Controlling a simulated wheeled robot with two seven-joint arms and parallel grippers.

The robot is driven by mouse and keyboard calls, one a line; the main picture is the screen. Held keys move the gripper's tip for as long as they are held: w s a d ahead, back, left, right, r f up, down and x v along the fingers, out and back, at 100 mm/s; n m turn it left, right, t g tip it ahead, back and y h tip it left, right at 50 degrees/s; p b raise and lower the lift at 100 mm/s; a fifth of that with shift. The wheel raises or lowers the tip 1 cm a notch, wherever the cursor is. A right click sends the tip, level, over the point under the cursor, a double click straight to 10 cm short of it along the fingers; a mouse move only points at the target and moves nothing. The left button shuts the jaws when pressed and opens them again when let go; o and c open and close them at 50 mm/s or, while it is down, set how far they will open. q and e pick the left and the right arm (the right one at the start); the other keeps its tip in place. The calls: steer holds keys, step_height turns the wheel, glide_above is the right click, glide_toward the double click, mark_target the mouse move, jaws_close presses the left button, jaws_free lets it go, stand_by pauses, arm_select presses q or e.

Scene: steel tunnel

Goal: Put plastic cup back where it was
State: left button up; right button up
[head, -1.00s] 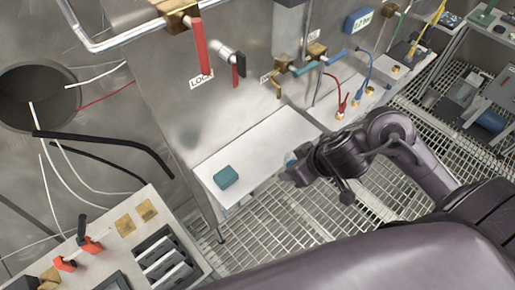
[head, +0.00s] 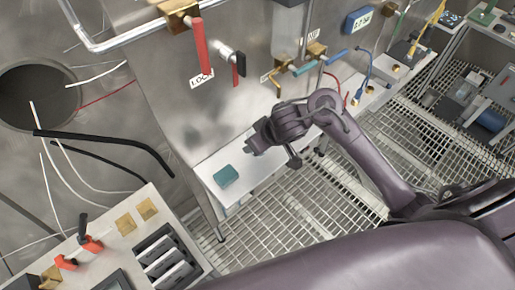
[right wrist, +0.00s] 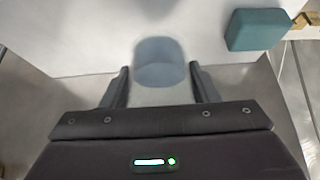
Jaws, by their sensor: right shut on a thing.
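A translucent bluish plastic cup (right wrist: 160,62) sits between the two dark fingers of my right gripper (right wrist: 159,70) in the right wrist view. The fingers are shut on it. In the head view my right gripper (head: 254,148) is over the white shelf (head: 207,166), to the right of a teal block. The cup is hidden there behind the gripper and wrist. I cannot tell whether the cup touches the shelf. My left gripper is not in view.
The teal block (head: 226,176) lies on the shelf's left end and shows at the upper right of the right wrist view (right wrist: 257,29). Red-handled valves (head: 201,48) and pipes are on the steel wall behind. Bare shelf lies between block and gripper.

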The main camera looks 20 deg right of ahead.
step_height(320, 180, down, 3)
steer(key=shift+f+b, duration=0.1)
steer(key=shift+b, duration=0.5)
steer(key=shift+w+a, duration=0.1)
steer(key=shift+w, duration=0.1)
steer(key=shift+f, duration=0.2)
steer(key=o, duration=1)
steer(key=shift+o, duration=0.2)
steer(key=shift+r, duration=0.3)
steer(key=p+v, duration=0.6)
steer(key=v, duration=0.5)
steer(key=shift+s+r, duration=0.25)
steer(key=shift+s, duration=0.1)
